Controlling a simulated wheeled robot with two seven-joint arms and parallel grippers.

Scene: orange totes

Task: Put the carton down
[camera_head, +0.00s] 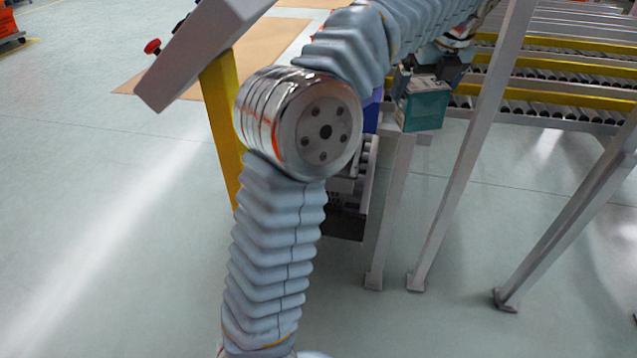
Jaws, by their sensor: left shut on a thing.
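The carton (424,110) is a small teal box with a paler face at its left end. It shows right of the picture's middle, near the top. My left gripper (428,72) is dark and sits at the carton's top, shut on it. My left arm comes up from the bottom, bends at a shiny metal joint and runs to the upper right. The gripper's fingers are small and partly hidden, so their exact hold is unclear. I cannot tell whether the carton touches the metal frame below it. My right gripper is out of view.
Roller conveyors (560,108) with yellow rails run along the upper right. Grey metal legs (460,150) stand under and beside the carton. A yellow post (221,125) stands behind my arm. An orange tote (8,22) shows at the far upper left. The floor at left is clear.

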